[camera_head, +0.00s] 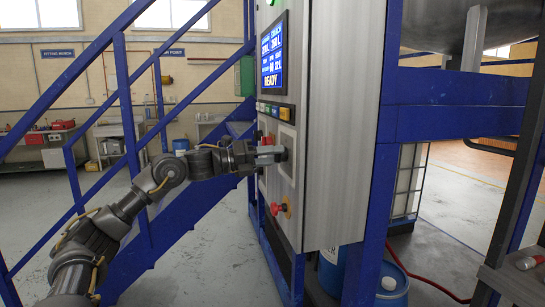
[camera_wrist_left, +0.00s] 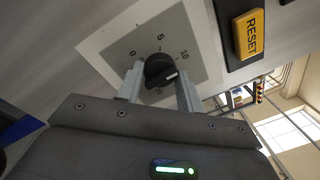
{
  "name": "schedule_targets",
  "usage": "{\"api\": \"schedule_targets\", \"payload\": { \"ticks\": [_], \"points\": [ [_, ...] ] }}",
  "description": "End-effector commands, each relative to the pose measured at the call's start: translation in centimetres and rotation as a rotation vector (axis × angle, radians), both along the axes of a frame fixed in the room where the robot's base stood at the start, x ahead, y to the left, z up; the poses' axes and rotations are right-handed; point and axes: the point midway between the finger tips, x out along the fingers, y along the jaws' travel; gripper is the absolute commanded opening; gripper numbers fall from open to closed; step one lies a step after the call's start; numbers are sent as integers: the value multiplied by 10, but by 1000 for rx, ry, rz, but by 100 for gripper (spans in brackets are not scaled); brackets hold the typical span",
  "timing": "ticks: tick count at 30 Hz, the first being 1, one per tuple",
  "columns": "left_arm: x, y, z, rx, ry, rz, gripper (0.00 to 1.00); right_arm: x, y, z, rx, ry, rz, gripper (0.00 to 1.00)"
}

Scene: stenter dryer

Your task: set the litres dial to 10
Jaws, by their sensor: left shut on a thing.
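The litres dial (camera_wrist_left: 158,68) is a black knob on a light grey plate (camera_wrist_left: 205,75) marked 0, 5 and 10. A white mark on the knob's face lies to its right and slants toward the 10 side; its exact setting is hard to tell. My left gripper (camera_wrist_left: 160,85) is shut on the knob, one finger on each side. In the head view, my left gripper (camera_head: 272,154) reaches the control panel's front from the left; the knob itself is mostly hidden there by the fingers. My right gripper is not in view.
The grey control cabinet (camera_head: 345,120) carries a lit display (camera_head: 273,54) reading READY. A yellow RESET button (camera_wrist_left: 250,33) sits near the dial. A red emergency button (camera_head: 277,209) is below. Blue stair rails (camera_head: 130,110) stand behind my left arm.

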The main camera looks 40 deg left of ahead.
Motion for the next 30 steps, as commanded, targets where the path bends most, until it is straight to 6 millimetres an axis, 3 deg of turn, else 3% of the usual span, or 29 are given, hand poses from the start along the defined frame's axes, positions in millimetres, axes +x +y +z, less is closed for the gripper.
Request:
{"api": "schedule_targets", "payload": {
  "ticks": [5, 6, 11, 22, 30],
  "points": [
    [0, -1, -3, 1, 8, -4, 14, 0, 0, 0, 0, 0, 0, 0],
    [0, -1, -3, 1, 8, -4, 38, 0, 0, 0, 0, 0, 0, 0],
    [0, -1, -2, 1, 6, -3, 58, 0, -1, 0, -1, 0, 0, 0],
    [-4, 4, -3, -1, 2, 1, 58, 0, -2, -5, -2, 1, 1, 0],
    [-44, 34, -15, 6, 5, 5, 58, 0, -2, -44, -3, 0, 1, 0]
  ]
}}
